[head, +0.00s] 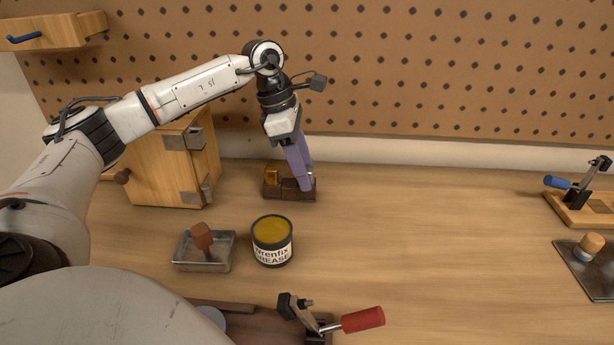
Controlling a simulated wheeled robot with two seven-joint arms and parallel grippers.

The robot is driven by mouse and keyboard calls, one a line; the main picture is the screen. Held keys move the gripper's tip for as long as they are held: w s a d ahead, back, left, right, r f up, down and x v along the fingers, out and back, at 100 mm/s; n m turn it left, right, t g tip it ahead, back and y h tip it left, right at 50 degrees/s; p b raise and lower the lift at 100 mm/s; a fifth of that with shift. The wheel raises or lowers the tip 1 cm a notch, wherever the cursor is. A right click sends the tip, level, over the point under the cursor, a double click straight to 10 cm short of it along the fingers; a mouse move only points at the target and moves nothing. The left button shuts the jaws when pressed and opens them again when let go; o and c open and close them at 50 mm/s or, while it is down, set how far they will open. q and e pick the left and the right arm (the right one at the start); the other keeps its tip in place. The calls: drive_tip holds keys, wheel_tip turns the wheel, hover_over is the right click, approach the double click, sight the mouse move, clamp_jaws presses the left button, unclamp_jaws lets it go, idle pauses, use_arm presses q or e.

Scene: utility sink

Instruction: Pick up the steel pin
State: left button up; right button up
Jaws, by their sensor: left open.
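My left gripper (305,184) reaches down at the back of the bench, its purple fingers pointing at a small dark brown block (288,191). The fingertips are at the block's right end; whether they touch it I cannot tell. The gripper is open. A small golden piece (272,175) sits at the block's left end, left of the fingers. I cannot make out the steel pin clearly; the fingers cover part of the block. My right gripper is not in view.
A grease tin (272,242) and a metal tray (187,251) with a brown-handled tool stand in front of the block. A wooden cabinet (165,170) is left. A red-handled clamp (362,320) is at the front. The bench's centre right is clear.

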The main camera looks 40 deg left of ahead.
use_arm(q)
clamp_jaws()
